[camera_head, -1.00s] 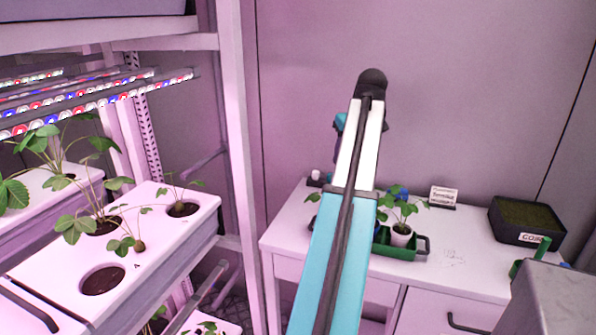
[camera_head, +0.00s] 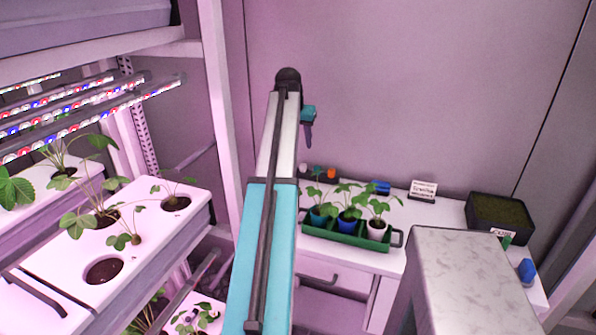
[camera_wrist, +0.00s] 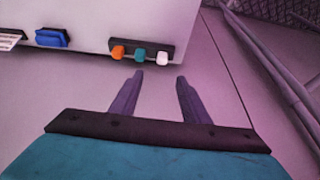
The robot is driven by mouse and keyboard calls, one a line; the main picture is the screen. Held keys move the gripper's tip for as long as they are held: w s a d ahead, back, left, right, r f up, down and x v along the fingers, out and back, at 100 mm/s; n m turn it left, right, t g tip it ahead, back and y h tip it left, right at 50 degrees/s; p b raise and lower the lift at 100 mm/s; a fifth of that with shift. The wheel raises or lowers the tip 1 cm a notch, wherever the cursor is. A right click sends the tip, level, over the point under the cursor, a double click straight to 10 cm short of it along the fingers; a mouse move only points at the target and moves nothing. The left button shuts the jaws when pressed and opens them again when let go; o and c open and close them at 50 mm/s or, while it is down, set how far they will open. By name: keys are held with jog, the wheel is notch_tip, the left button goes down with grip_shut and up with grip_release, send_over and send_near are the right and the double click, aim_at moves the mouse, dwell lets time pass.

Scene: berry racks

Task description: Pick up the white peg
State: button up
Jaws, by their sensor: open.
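The white peg (camera_wrist: 163,58) stands at the right end of a dark holder (camera_wrist: 141,44) in the wrist view, beside a teal peg (camera_wrist: 139,55) and an orange peg (camera_wrist: 118,52). My gripper (camera_wrist: 160,76) is open, and nothing is between its fingers. The white peg appears just beyond the fingertips in the picture, apart from them. In the head view the white peg (camera_head: 304,168) is small at the left back of the white table (camera_head: 440,211). My gripper (camera_head: 308,132) hangs above the holder there, its fingers pointing down.
A green tray (camera_head: 346,240) with several potted plants stands in front of the pegs. A blue object (camera_head: 380,187), a sign (camera_head: 423,190) and a black soil box (camera_head: 498,213) stand farther right. The planter rack (camera_head: 140,222) is at the left. The wall (camera_head: 390,90) rises behind the table.

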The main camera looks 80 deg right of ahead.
jog(key=p, duration=0.2)
send_over(301, 165)
jog(key=a, duration=0.2)
notch_tip(301, 165, down, 8)
jog(key=shift+d, duration=0.1)
jog(key=shift+f, duration=0.15)
dwell(0.4)
jog(key=shift+p+x, duration=0.7)
jog(key=shift+x, duration=1.7)
jog(key=shift+w, duration=0.1)
grip_shut()
